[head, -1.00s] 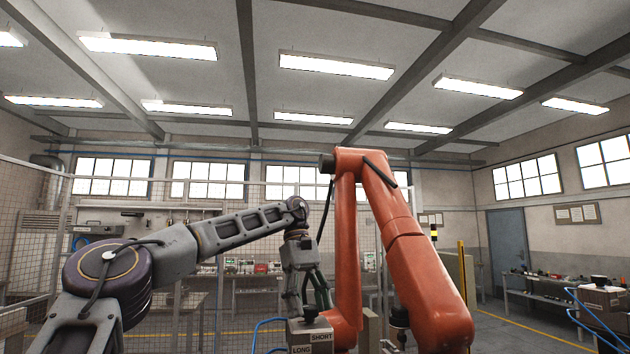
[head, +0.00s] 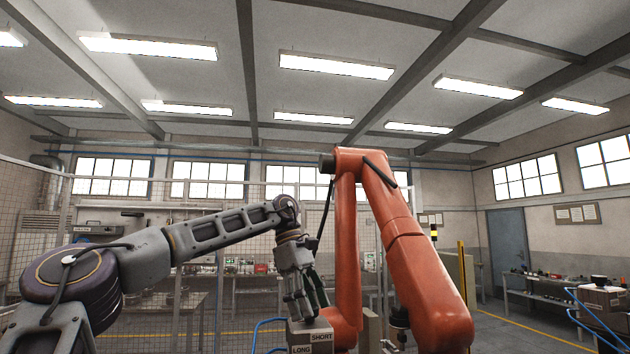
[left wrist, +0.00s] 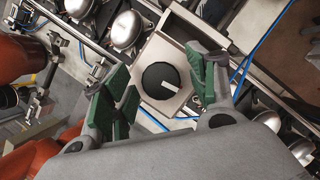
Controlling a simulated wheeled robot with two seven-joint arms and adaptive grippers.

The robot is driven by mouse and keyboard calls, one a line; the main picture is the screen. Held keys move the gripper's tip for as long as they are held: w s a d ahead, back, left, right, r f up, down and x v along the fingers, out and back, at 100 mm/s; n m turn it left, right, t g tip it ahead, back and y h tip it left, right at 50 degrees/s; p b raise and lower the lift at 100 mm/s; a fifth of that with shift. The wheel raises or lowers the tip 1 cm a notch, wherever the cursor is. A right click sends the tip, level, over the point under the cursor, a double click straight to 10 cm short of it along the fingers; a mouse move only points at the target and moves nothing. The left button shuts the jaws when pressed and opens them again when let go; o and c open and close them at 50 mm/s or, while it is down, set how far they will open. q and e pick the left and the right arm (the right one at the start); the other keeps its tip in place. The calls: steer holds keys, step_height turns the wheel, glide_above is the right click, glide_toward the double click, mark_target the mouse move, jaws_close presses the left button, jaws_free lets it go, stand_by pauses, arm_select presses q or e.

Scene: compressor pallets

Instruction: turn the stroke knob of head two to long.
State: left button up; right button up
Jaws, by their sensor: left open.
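A light grey box (head: 312,338) with the words LONG and SHORT on its faces stands at the bottom centre of the head view. In the left wrist view a round black knob (left wrist: 158,80) with a white pointer mark sits on the box's top plate (left wrist: 178,36). The mark points to the right and slightly down in that picture. My left gripper (head: 302,311) is above the box, pointing down, and hides the knob in the head view. In the left wrist view the open fingers with green pads (left wrist: 168,88) are on either side of the knob, with gaps visible. My right gripper is out of view.
A large orange robot arm (head: 405,262) stands close to the right of my left gripper. Blue hoses (left wrist: 243,72) and several shiny metal domes (left wrist: 128,28) lie around the box. A mesh fence (head: 130,225) and benches stand behind.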

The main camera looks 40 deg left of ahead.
arm_select(q)
steer(key=shift+n+t+y, duration=0.35)
steer(key=shift+n+t, duration=0.25)
steer(key=shift+n, duration=1.1)
steer(key=shift+n+t+y, duration=0.35)
steer(key=shift+n+t, duration=0.25)
steer(key=shift+n, duration=1.1)
steer(key=shift+n+t+y, duration=0.25)
steer(key=shift+n+y, duration=0.3)
steer(key=shift+n, duration=1.05)
steer(key=shift+n+t+y, duration=0.25)
steer(key=shift+n+y, duration=0.3)
steer(key=shift+n, duration=1.05)
